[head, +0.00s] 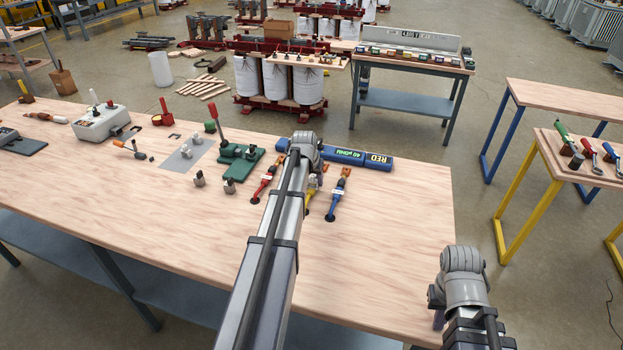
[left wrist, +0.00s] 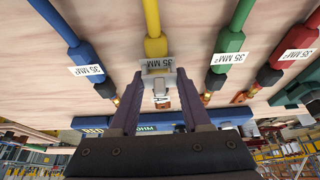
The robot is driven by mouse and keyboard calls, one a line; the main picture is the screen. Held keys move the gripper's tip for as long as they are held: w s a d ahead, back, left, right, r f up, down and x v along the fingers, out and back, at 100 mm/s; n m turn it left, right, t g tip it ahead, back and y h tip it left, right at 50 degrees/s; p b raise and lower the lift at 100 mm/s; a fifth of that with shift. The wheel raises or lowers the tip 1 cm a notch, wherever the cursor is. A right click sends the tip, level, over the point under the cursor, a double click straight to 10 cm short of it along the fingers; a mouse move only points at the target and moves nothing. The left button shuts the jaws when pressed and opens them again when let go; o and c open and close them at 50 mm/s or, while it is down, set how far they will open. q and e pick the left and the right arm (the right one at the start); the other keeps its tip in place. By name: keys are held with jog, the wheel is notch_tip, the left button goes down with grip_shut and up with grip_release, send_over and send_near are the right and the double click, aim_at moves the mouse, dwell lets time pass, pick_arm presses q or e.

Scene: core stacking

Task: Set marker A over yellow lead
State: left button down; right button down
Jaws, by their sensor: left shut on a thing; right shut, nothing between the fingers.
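My left gripper (left wrist: 156,78) is shut on marker A (left wrist: 161,102), a small pale piece with the letter A between its fingers. The marker is by the end of the yellow lead (left wrist: 153,22), close to its white label; I cannot tell whether they touch.
A blue lead (left wrist: 73,40), a green lead (left wrist: 231,42) and a red lead (left wrist: 282,55) lie either side. A blue bar (head: 350,156) marked RED lies behind the leads. A green tool with a red handle (head: 238,155) stands to the left. The table's front right is clear.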

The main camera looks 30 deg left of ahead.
pick_arm(q)
jog(key=shift+f, duration=0.5)
pick_arm(e)
jog(key=shift+s+f, duration=0.5)
jog(key=shift+s, duration=0.1)
pick_arm(q)
jog(key=shift+w+d+r+p, duration=0.1)
jog(key=shift+w+r+p, duration=0.45)
jog(key=shift+p, duration=0.5)
pick_arm(e)
jog(key=shift+w+d+r, duration=0.1)
jog(key=shift+w+r, duration=0.35)
jog(key=shift+r, duration=0.25)
pick_arm(q)
jog(key=shift+s+r, duration=0.2)
pick_arm(e)
jog(key=shift+r, duration=0.1)
jog(key=shift+w+r, duration=0.1)
jog(key=shift+w, duration=0.15)
pick_arm(q)
jog(key=shift+f, duration=0.4)
pick_arm(e)
jog(key=shift+f, duration=0.45)
pick_arm(q)
jog(key=shift+s+f+b, duration=0.15)
jog(key=shift+b, duration=0.45)
pick_arm(e)
jog(key=shift+s+f, duration=0.25)
